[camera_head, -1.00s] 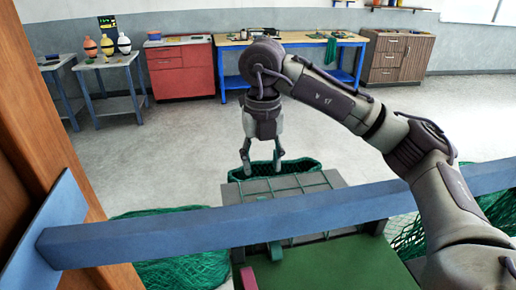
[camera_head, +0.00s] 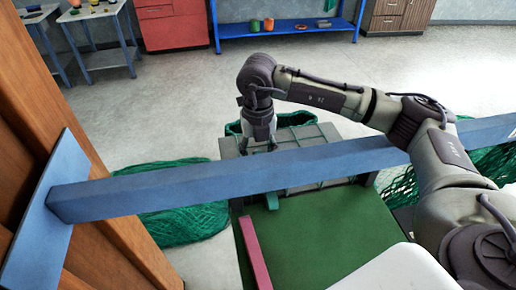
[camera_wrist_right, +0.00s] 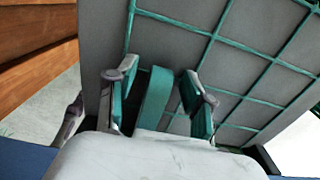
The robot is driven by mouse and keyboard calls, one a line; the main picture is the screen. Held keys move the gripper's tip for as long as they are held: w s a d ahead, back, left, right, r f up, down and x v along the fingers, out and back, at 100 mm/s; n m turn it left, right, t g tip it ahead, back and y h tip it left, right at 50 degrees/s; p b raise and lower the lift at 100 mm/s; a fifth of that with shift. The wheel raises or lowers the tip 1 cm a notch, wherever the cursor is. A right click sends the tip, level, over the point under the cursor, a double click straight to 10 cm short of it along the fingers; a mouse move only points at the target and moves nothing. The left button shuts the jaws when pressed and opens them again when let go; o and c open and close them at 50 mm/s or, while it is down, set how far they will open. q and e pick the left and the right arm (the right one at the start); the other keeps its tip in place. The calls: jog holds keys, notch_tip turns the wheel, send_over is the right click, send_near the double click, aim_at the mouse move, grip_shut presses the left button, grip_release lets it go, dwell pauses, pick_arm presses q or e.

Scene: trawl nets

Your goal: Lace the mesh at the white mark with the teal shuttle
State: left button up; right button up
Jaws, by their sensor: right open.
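The mesh of green cords (camera_wrist_right: 215,38) stretches over a grey panel (camera_wrist_right: 170,45); part of it shows beyond the blue beam in the head view (camera_head: 295,133). My right gripper (camera_head: 262,146) is low over the panel, its fingertips partly hidden by the beam. In the right wrist view its fingers (camera_wrist_right: 162,100) are open, on either side of a teal bar (camera_wrist_right: 154,98), which looks like the shuttle; I see gaps beside it. A teal piece (camera_head: 272,201) shows below the beam; I cannot tell whether it is the same thing. I cannot make out the white mark. My left gripper is out of view.
The blue beam (camera_head: 150,195) crosses in front of the panel. A pink bar (camera_head: 255,255) lies on the green surface (camera_head: 320,235). Green nets are heaped at the left (camera_head: 180,225) and hang at the right (camera_head: 400,188). Benches stand along the far wall, with open floor between.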

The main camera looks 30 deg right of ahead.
aim_at(253, 142)
grip_shut()
jog(key=shift+w+d+b, duration=0.25)
jog(key=shift+w+b, duration=0.1)
jog(key=shift+w, duration=0.7)
jog(key=shift+w+d+r+b, duration=0.1)
jog(key=shift+w+d+b, duration=0.15)
jog(key=shift+w, duration=0.9)
jog(key=shift+w+d+r+b, duration=0.1)
jog(key=shift+w+d, duration=0.25)
jog(key=shift+w, duration=0.75)
jog(key=shift+r, duration=0.1)
notch_tip(253, 142, up, 15)
jog(key=p, duration=0.9)
